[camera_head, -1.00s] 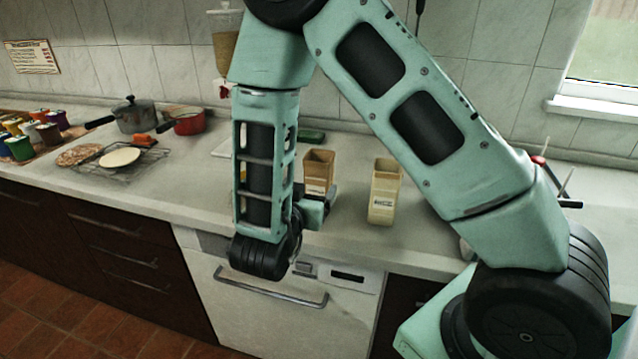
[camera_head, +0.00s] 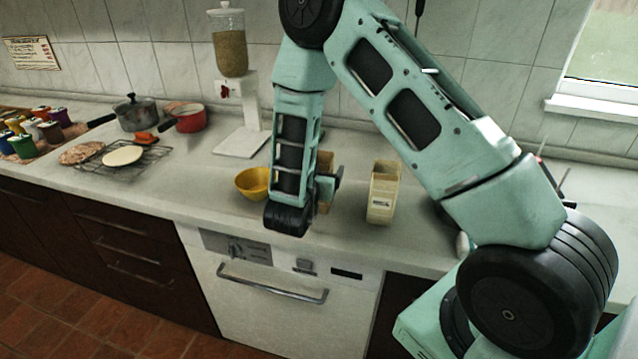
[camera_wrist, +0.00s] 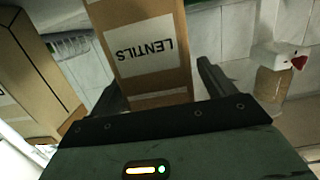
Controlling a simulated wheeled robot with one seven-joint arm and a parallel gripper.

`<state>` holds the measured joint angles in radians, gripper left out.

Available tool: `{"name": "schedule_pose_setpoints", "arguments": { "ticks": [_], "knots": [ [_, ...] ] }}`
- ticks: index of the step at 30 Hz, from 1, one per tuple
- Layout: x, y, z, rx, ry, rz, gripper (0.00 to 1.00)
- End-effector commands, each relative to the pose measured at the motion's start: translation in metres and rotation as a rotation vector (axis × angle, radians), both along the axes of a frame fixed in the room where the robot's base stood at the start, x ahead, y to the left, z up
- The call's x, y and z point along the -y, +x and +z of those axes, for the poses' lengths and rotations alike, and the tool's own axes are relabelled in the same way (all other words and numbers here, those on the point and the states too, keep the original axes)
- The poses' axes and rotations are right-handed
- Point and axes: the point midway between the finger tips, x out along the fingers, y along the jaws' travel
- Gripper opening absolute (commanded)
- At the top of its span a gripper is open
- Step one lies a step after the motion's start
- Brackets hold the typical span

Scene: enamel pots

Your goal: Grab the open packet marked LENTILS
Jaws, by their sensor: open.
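The packet marked LENTILS (camera_wrist: 155,80) is a brown carton with a white label, seen upside down in the wrist view. It stands between the two fingers of my gripper (camera_wrist: 162,78), which are apart; I cannot tell if either touches it. In the head view the packet (camera_head: 325,163) shows only in part, mostly hidden behind my forearm and gripper (camera_head: 328,186). Its top is out of frame in the wrist view.
A second, beige open packet (camera_head: 383,192) with a small label stands to the right. A yellow bowl (camera_head: 252,183) and a grain dispenser (camera_head: 229,50) are to the left. A pot (camera_head: 135,115), red pan (camera_head: 190,120) and rack (camera_head: 125,168) stand farther left.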

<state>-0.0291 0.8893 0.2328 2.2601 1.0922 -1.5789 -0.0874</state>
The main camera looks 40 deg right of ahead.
Motion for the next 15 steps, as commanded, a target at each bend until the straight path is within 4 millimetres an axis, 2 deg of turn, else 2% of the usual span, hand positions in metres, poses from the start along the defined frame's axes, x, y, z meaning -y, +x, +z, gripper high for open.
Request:
{"name": "schedule_pose_setpoints", "arguments": {
  "ticks": [3, 9, 10, 15],
  "knots": [
    [-0.0003, -0.0001, -0.0004, 0.0, 0.0, 0.0, 0.82],
    [-0.0006, -0.0002, -0.0003, 0.0, 0.001, 0.001, 0.27],
    [-0.0006, -0.0002, -0.0003, 0.0, 0.001, 0.001, 0.22],
    [-0.0006, -0.0001, 0.0004, 0.001, -0.001, 0.001, 0.22]
  ]
}}
